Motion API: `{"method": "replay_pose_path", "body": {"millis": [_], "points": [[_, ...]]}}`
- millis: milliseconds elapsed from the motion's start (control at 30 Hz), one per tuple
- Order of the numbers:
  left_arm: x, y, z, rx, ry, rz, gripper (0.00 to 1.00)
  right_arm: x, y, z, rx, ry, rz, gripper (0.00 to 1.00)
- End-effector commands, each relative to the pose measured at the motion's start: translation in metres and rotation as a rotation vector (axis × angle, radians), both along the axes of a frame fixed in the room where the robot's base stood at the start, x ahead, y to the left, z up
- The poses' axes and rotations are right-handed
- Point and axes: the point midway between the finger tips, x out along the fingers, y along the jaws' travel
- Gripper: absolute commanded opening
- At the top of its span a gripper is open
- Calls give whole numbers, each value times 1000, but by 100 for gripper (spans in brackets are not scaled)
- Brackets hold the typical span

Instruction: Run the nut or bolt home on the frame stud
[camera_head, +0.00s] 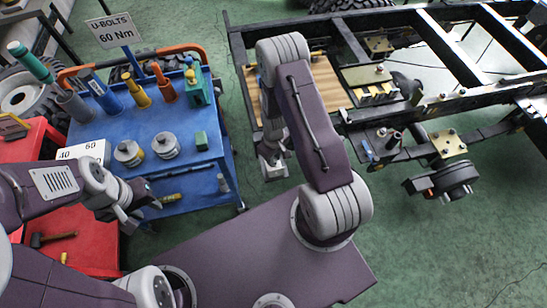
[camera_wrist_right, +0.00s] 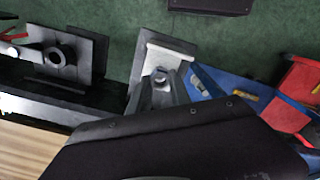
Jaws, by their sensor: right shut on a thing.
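My right gripper (camera_head: 271,168) hangs between the blue cart and the chassis frame (camera_head: 345,120), left of the frame. In the right wrist view its grey fingers (camera_wrist_right: 162,85) are shut on a small metal nut (camera_wrist_right: 161,76), partly hidden between them. The frame carries gold plates with studs, one at the back (camera_head: 379,44) and one at the right (camera_head: 449,143). The gripper is apart from both plates. My left gripper (camera_head: 134,215) is over the front edge of the cart; its jaw opening is unclear.
The blue cart (camera_head: 185,195) holds coloured sockets, two round metal pieces and a green block (camera_head: 201,141). A sign (camera_head: 112,30) reads "U-BOLTS 60 Nm". A red bench (camera_head: 85,245) with a hammer stands at the left. Green floor is clear at the lower right.

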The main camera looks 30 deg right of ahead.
Motion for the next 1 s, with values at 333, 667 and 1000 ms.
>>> {"method": "replay_pose_path", "body": {"millis": [333,667,1000], "points": [[0,0,-2,0,0,0,36,0,0,-2,0,0,0,0],[0,0,-6,0,0,0,36,0,0,-7,0,0,0,0],[0,0,-6,0,0,0,36,0,0,-8,0,0,0,0]]}}
